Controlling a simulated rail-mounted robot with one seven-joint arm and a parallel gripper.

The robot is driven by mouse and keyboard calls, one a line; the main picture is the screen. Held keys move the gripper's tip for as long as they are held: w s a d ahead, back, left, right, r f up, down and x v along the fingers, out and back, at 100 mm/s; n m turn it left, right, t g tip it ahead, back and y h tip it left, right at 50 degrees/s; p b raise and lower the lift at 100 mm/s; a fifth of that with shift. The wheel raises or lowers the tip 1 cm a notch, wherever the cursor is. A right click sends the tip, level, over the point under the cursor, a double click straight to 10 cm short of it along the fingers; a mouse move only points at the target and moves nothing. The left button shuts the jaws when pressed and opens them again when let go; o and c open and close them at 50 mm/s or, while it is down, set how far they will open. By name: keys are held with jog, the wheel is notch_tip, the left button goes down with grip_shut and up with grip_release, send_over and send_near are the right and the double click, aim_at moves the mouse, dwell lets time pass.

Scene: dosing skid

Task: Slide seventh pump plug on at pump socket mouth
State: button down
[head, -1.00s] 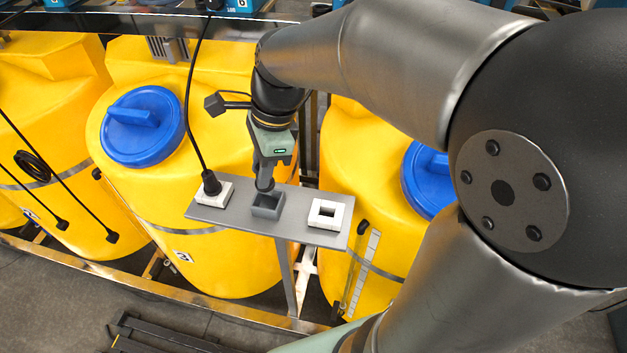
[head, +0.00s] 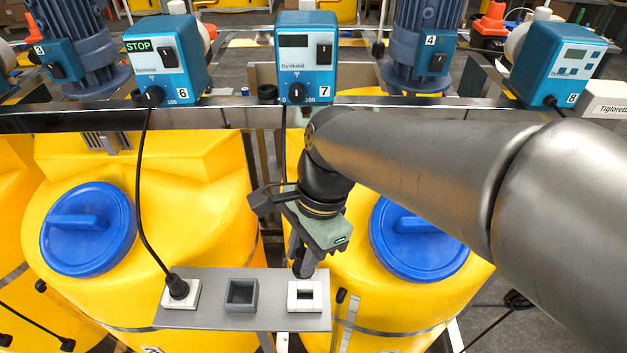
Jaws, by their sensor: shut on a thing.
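The seventh pump (head: 306,58) is a blue box marked 7 on the rail, with a dark cord running down from it behind my arm. My gripper (head: 304,262) points down at the rear of the right white socket (head: 292,303) on the grey shelf. It is shut on a small dark plug (head: 303,270), mostly hidden by the fingers. The plug is at the socket's back edge in the picture; whether they touch I cannot tell. The socket's square mouth shows no plug in it. The middle grey socket (head: 231,304) is empty.
The left white socket (head: 191,298) holds a black plug (head: 178,287) whose cord rises to pump 6 (head: 165,60). The shelf (head: 255,319) is narrow. Yellow tanks with blue lids (head: 88,230) stand behind it, and the metal rail (head: 230,117) crosses above.

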jog(key=shift+r, duration=0.1)
dwell(0.4)
jog(key=shift+f+b, duration=2)
jog(key=shift+f, duration=1)
jog(key=shift+f+b, duration=0.7)
jog(key=shift+f, duration=0.9)
jog(key=c, duration=1.1)
grip_release()
jog(key=shift+r, duration=0.15)
jog(key=v, duration=1.7)
jog(key=shift+r, duration=0.15)
